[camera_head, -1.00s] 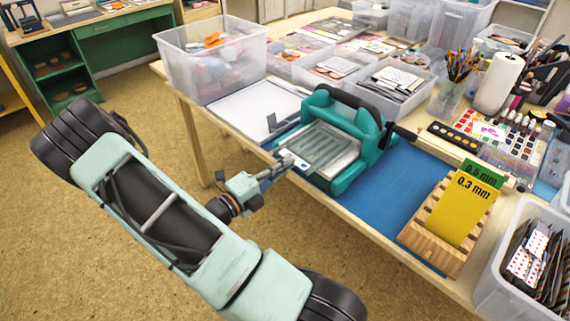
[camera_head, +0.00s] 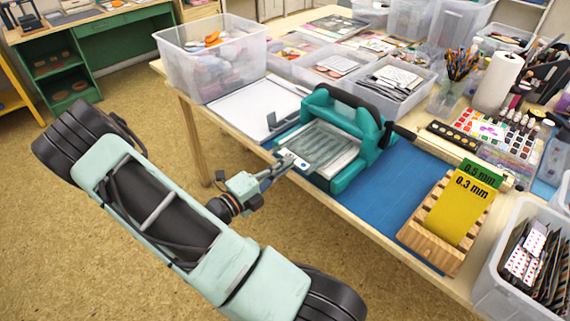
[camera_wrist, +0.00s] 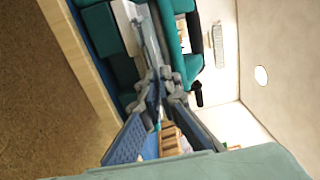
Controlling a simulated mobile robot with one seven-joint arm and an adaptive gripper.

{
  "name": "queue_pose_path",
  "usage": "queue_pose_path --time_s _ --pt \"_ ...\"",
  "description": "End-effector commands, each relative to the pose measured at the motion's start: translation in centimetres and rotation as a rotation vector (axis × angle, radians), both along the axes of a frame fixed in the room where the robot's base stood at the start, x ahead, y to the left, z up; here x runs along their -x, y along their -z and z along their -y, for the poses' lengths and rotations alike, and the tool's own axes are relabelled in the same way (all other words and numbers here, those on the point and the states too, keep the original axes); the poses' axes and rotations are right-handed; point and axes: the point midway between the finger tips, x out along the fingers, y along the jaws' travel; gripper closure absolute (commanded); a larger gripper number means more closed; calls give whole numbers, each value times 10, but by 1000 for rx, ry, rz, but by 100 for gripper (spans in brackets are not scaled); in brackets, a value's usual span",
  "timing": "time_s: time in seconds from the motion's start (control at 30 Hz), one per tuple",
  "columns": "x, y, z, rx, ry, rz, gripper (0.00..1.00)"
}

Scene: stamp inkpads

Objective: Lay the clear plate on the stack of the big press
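The big press (camera_head: 349,170) is teal with a black roller and a crank, standing on the blue mat. A grey, see-through-looking sheet lies over its bed; I take it as the clear plate (camera_head: 318,142). A small white tab with a blue dot (camera_head: 294,159) shows at its front left edge. My gripper (camera_head: 282,165) reaches in from the left at this tab, its fingers close together and apparently shut on it. In the wrist view my fingers (camera_wrist: 148,35) point toward the teal press (camera_wrist: 97,28). Whether the plate lies flat on the stack is hard to tell.
A wooden rack (camera_head: 418,234) with yellow and green boards marked 0.3 mm and 0.5 mm stands right of the press. A white board (camera_head: 240,108) and a clear bin (camera_head: 208,72) are to the left. Bare blue mat (camera_head: 400,178) lies between press and rack.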

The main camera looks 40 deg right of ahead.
Motion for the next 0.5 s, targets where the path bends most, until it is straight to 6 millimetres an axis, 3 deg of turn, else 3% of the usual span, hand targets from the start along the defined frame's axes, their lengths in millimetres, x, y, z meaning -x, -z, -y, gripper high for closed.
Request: queue_pose_path --time_s 0.5 --pt "0 6 0 1 0 1 100"
